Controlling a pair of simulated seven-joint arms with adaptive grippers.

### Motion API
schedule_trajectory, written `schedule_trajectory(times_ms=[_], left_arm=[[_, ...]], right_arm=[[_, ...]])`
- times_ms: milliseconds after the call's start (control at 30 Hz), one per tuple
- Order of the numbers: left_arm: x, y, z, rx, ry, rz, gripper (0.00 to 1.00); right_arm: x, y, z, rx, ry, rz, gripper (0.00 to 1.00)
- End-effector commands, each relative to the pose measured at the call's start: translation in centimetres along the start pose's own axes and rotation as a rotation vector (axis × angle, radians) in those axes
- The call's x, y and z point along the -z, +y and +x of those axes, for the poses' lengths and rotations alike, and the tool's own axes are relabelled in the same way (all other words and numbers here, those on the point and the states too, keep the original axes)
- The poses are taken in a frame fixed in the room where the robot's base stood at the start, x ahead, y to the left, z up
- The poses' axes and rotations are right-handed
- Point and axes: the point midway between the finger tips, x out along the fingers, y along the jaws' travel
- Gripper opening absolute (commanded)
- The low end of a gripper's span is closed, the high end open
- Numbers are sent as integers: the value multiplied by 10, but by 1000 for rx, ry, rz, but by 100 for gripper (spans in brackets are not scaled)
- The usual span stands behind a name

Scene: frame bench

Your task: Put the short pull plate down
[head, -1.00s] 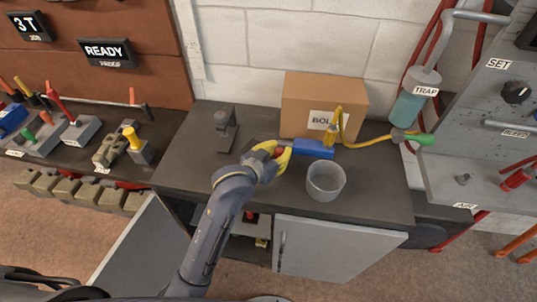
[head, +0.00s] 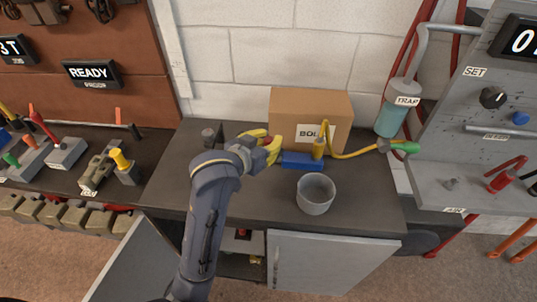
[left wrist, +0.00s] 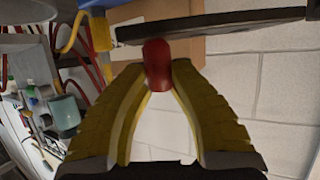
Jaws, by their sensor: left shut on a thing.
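My left gripper (head: 270,149), with yellow fingers, is over the dark workbench, left of the blue block and in front of the cardboard box. In the left wrist view its fingertips (left wrist: 158,75) are closed on a red grip (left wrist: 157,65). A dark flat bar (left wrist: 230,25) lies right beyond the red grip; it appears to be the short pull plate, held by that grip. In the head view the plate is mostly hidden by the gripper, and I cannot tell whether it touches the bench. My right gripper is not in view.
A cardboard box (head: 290,115) stands against the wall. A blue block (head: 302,161) with a yellow hose (head: 358,154) lies before it. A grey cup (head: 316,195) stands in front. A dark fixture (head: 211,136) stands left. The bench's (head: 262,205) front middle is clear.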

Motion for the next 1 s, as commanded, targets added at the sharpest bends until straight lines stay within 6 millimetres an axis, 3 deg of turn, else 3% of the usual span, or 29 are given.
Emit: schedule_trajectory(times_ms=[33,300,700,867,1000], left_arm=[[14,0,-5,0,12,1,0],[53,0,-21,-1,8,0,0],[80,-4,-33,12,3,-5,0],[79,-32,-32,84,3,-35,0],[81,-78,-33,189,3,-77,0]], right_arm=[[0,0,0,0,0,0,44],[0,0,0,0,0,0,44],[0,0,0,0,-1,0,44],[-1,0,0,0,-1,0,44],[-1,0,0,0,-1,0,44]])
